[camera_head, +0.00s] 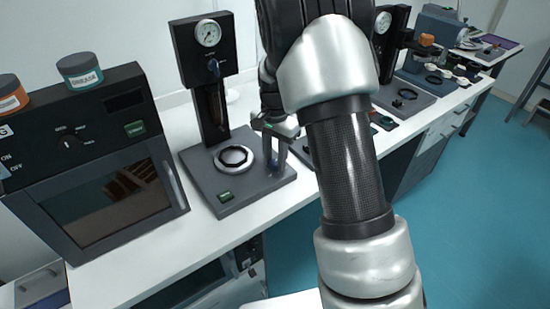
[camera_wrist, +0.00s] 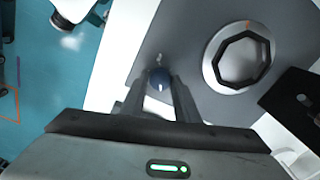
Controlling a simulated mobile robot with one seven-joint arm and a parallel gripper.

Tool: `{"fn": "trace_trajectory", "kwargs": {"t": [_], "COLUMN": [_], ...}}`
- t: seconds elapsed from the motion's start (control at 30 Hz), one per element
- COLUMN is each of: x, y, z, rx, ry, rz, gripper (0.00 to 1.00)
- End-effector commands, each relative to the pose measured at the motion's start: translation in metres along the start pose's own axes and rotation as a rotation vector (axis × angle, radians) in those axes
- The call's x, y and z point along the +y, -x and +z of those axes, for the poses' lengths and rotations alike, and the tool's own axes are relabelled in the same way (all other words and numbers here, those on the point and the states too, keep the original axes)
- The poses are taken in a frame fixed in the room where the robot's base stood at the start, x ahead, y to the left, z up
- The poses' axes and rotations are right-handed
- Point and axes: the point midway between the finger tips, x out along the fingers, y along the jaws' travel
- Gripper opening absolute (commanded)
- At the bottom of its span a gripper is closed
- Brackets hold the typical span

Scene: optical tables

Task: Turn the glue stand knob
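The glue stand (camera_head: 205,100) is a black upright with a round gauge (camera_head: 208,33) on a grey base. A ring-shaped platform (camera_head: 233,158) sits on the base; it also shows in the wrist view (camera_wrist: 212,68). My gripper (camera_head: 275,160) points down over the right side of the base, beside the ring. Its fingers (camera_wrist: 160,92) are apart, and I cannot see firm contact with the knob.
A dark oven-like box (camera_head: 110,200) with jars (camera_head: 79,71) on top stands to the left. A second gauge stand (camera_head: 393,45) and its base (camera_head: 402,97) are farther along the white bench, behind my arm. Blue floor (camera_head: 460,220) is open to the right.

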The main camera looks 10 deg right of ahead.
Motion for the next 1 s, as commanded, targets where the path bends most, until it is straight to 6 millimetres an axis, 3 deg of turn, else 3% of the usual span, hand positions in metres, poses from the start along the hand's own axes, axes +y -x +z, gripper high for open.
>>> {"fn": "trace_trajectory", "kwargs": {"t": [0.03, 0.13, 0.57, 1.0], "x": [-0.0001, -0.0001, -0.0005, -0.0008], "y": [0.0002, 0.0003, 0.0008, 0.0011], "z": [0.0, 0.0, 0.0003, 0.0004], "rx": [0.0, 0.0, -0.001, -0.001], "ry": [0.0, 0.0, 0.094, 0.47], "rz": [0.0, 0.0, -0.001, -0.001], "gripper": [0.2, 0.04, 0.04, 0.04]}}
